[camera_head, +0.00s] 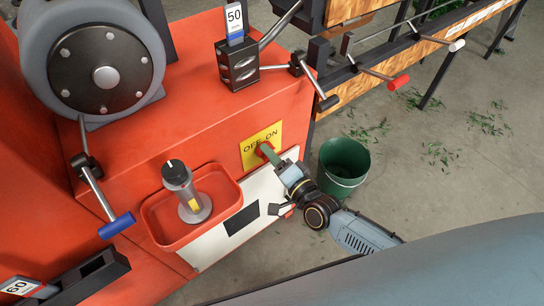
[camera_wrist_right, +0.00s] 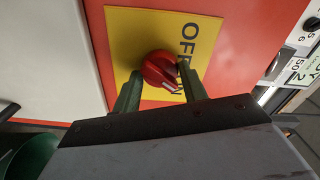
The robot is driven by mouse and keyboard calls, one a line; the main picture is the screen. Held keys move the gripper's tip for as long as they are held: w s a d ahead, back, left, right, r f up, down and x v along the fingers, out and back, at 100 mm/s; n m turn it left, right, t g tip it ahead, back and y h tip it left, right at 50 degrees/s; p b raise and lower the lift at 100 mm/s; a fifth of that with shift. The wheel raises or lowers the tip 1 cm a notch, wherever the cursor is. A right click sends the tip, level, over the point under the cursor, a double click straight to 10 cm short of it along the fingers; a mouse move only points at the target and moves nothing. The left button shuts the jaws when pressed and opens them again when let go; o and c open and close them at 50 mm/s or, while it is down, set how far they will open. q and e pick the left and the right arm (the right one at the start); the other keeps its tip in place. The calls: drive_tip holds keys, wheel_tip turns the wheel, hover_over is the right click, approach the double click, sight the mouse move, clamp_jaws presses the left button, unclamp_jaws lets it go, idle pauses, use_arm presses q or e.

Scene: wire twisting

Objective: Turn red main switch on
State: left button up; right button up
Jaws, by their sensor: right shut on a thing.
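The red main switch (camera_wrist_right: 162,72) is a round knob on a yellow plate (camera_wrist_right: 125,35) marked OFF and ON. In the head view the yellow plate (camera_head: 250,154) is on the front of the red machine, and the knob is mostly hidden by my gripper. My right gripper (camera_head: 264,150) reaches the knob from the lower right. In the right wrist view its two green fingers (camera_wrist_right: 158,82) stand on either side of the knob, shut on it. The knob's grip looks slanted, and a finger covers part of the lettering. My left gripper is not in view.
A red tray (camera_head: 155,218) holding a grey cylindrical tool (camera_head: 183,185) is left of the switch. A green bucket (camera_head: 343,165) stands on the floor just right of my right gripper. Levers with a blue handle (camera_head: 117,226) and a red handle (camera_head: 399,82) stick out.

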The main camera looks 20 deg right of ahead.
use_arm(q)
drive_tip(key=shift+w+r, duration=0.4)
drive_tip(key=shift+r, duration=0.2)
use_arm(e)
drive_tip(key=shift+m, duration=1.1)
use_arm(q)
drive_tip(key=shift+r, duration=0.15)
use_arm(e)
drive_tip(key=o, duration=1)
drive_tip(key=shift+c, duration=0.2)
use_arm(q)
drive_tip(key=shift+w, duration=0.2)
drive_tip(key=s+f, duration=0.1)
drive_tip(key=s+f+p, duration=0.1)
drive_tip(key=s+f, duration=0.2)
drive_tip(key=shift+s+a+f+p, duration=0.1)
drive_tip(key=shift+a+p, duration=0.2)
use_arm(e)
drive_tip(key=v, duration=1.3)
drive_tip(key=shift+s, duration=0.25)
